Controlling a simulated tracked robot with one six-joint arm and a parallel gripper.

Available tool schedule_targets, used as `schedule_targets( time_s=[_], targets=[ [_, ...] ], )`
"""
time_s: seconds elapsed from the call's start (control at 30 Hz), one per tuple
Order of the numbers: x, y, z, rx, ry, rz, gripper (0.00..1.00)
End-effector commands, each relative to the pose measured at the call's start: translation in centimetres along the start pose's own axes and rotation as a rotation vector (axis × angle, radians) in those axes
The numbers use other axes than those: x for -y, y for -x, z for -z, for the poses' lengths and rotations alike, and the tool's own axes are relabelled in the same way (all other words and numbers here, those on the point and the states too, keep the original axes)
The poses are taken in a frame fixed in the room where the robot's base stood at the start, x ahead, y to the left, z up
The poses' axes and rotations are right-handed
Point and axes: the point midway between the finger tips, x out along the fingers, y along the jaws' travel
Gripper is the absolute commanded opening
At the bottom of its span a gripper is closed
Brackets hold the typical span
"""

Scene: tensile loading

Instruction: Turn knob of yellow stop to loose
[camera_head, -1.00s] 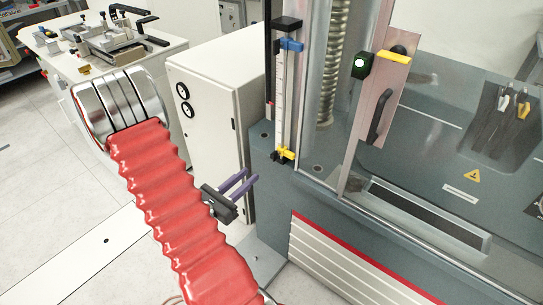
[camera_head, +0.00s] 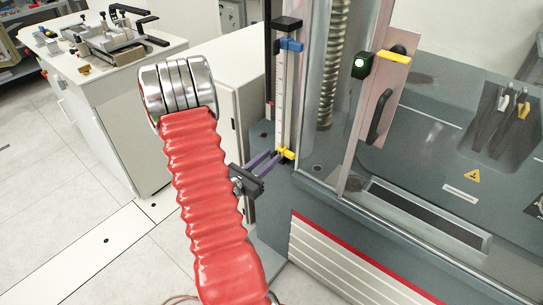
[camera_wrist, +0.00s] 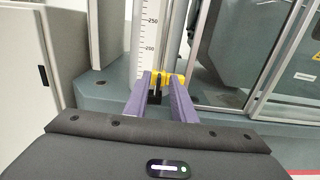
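The yellow stop (camera_head: 287,153) sits low on the upright scale rail of the machine. In the wrist view the yellow stop (camera_wrist: 164,76) shows straight ahead, partly hidden by my fingertips. My gripper (camera_head: 274,157) has purple fingers that reach level toward the stop from the left. In the wrist view my gripper (camera_wrist: 160,77) is open, one finger on each side of the stop's middle part. I cannot tell whether the fingertips touch it, or which way its knob is turned.
A blue stop (camera_head: 291,45) is higher on the same rail. The white scale (camera_wrist: 147,35) stands behind the yellow stop. The machine's clear door with its handle (camera_head: 380,117) is to the right. A white cabinet (camera_wrist: 45,70) stands to the left.

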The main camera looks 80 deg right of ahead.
Motion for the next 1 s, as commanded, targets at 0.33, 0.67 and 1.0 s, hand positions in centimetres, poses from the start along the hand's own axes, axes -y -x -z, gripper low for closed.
schedule_targets(
  time_s=[0.33,0.67,1.0],
  targets=[
    [0.0,-1.6,0.0,0.000,0.000,-0.001,0.23],
    [0.0,-1.6,0.0,0.000,0.000,-0.001,0.12],
    [0.0,-1.6,0.0,-0.001,0.001,0.000,0.00]
  ],
)
